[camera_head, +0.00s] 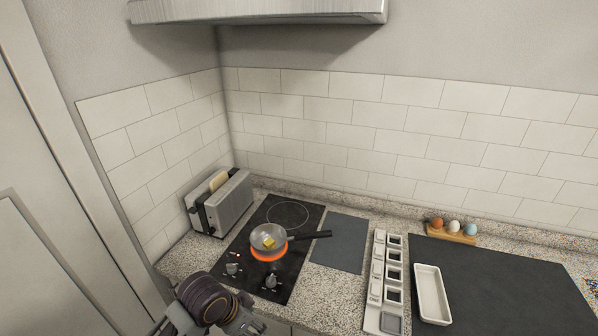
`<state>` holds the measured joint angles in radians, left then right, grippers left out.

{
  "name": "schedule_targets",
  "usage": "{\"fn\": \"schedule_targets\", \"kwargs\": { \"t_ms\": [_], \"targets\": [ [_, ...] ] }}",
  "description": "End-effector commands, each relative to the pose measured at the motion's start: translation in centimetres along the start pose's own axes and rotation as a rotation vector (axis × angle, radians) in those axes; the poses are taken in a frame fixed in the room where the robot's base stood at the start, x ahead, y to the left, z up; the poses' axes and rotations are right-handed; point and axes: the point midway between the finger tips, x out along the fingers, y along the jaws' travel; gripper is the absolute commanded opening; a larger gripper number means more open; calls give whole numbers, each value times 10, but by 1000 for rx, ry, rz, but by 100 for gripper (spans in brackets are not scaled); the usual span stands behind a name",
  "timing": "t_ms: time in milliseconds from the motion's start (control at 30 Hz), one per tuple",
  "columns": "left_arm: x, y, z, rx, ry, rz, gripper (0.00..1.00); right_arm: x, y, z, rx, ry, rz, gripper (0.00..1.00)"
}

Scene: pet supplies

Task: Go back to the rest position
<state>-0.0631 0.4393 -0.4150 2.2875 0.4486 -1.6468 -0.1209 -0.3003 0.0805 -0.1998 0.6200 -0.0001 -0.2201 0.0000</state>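My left arm comes in at the bottom left, with a dark ringed joint in front of the stove's near left corner. The part of my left gripper (243,321) that shows is at the bottom edge, below the stove knobs; its fingers cannot be made out, and nothing is visibly held. My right gripper is not in view. A small grey pan (283,243) sits on the front burner, its dark handle pointing right. A yellow block (269,243) lies in the pan.
The burner under the pan glows orange on the black cooktop (299,264). A toaster (229,205) with bread (218,180) stands at left. Right are a grey mat (338,243), container rack (377,270), white tray (432,292), dark board (510,290) and egg holder (452,236). A hood (260,10) hangs above.

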Motion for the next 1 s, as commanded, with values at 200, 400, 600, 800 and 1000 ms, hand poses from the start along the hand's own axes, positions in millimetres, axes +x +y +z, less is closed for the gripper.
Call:
{"fn": "schedule_targets", "kwargs": {
  "t_ms": [200, 400, 600, 800, 1000],
  "targets": [
    [0, 3, 18, -125, 17, -28, 52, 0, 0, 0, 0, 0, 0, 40],
    [-1, 1, 40, -246, 19, -67, 52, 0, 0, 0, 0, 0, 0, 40],
    [-3, -3, 70, -370, 2, -115, 52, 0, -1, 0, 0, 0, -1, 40],
    [-7, -8, 95, -461, -18, -160, 52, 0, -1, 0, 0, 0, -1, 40],
    [-9, -10, 114, -518, -38, -190, 52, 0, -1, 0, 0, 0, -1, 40]
  ]
}}
